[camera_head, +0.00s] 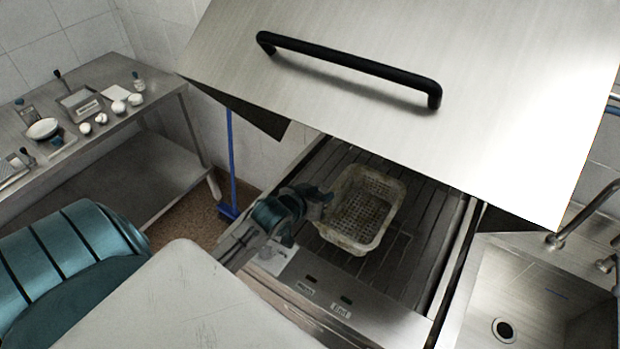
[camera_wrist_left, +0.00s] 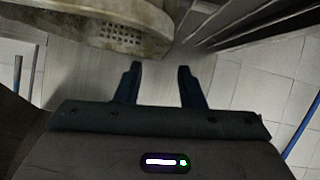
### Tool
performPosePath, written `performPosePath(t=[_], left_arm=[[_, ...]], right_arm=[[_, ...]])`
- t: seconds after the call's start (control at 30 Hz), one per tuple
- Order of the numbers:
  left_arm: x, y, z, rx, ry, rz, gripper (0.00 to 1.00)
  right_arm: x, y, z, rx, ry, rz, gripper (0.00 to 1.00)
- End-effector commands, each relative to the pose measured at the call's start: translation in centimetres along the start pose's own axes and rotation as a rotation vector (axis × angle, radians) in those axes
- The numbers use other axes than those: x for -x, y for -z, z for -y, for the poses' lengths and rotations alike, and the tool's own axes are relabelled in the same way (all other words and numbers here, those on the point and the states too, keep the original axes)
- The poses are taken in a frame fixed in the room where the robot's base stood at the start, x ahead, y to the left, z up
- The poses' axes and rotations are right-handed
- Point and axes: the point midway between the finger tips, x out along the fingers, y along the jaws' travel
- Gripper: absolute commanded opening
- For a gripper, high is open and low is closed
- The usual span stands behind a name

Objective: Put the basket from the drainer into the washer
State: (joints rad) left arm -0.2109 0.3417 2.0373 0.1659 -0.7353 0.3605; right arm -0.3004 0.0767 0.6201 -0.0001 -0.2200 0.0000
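A pale, worn perforated basket (camera_head: 362,208) sits upright on the slatted bed (camera_head: 415,215) of a stainless machine, the washer, under its raised hood (camera_head: 420,60). My left gripper (camera_head: 322,204) is at the basket's left side, close to its wall. In the left wrist view, the basket (camera_wrist_left: 95,28) fills the upper left, beyond the fingertips. My left gripper's two fingers (camera_wrist_left: 157,70) are apart with nothing between them there. The basket looks empty. My right gripper is not in view.
The hood's black handle (camera_head: 350,66) is above the basket. A sink (camera_head: 540,290) with a tap is at the right, with the drainer not clearly identifiable. A steel table (camera_head: 80,125) with small dishes stands at the left. A blue pole (camera_head: 231,160) stands behind my left gripper.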

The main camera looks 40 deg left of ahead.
Motion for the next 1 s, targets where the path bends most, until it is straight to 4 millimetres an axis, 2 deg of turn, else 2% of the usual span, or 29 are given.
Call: performPosePath(t=[0.13, 0.33, 1.0], left_arm=[[2.7, -0.2, 0.1, -0.005, 0.000, 0.001, 0.36], [4.6, 0.0, 0.0, -0.002, 0.000, 0.000, 0.36], [4.9, 0.0, 0.0, 0.000, 0.000, 0.000, 0.36]], right_arm=[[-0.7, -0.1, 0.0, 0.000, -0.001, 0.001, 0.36], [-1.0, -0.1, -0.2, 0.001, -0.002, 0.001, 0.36], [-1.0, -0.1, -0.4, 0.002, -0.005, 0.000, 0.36]])
